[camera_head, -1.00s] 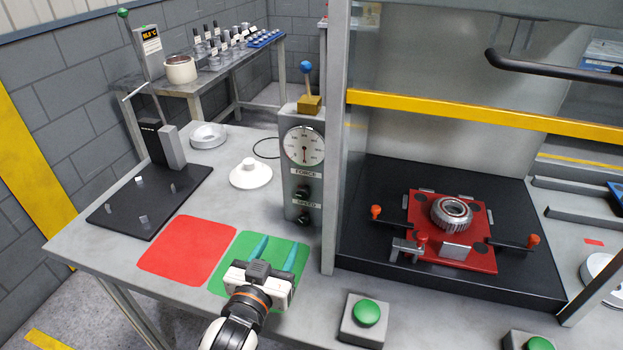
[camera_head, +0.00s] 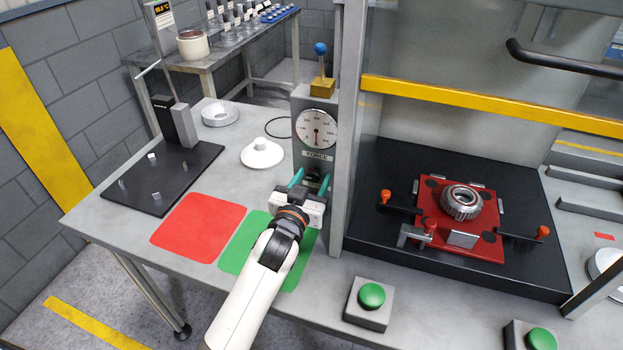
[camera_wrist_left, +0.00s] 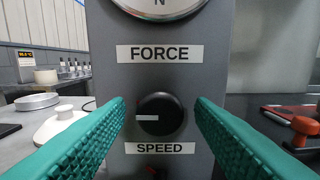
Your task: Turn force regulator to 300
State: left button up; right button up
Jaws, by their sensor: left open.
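The grey control column (camera_head: 300,99) carries a round dial gauge (camera_head: 316,128) with a red needle near vertical; its numbers are too small to read. Below it is the FORCE label (camera_wrist_left: 159,53), then a black knob (camera_wrist_left: 160,114) with a white mark pointing left, then the SPEED label (camera_wrist_left: 159,148). My left gripper (camera_head: 311,180) is open in front of the column, facing this knob. In the left wrist view its teal fingers stand on either side of the knob, with gaps visible on both sides. In the head view the gripper largely hides the lower column.
A grey post (camera_head: 347,200) stands right of the column, beside the press with a red fixture (camera_head: 438,222). A white knobbed lid (camera_head: 262,154) lies to the left. Red (camera_head: 198,228) and green (camera_head: 240,245) mats and a green button (camera_head: 371,296) are in front.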

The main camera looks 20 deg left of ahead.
pick_arm(q)
jog(key=shift+w, duration=0.15)
jog(key=shift+c, duration=0.7)
jog(key=c, duration=0.8)
pick_arm(e)
jog(key=shift+s, duration=0.55)
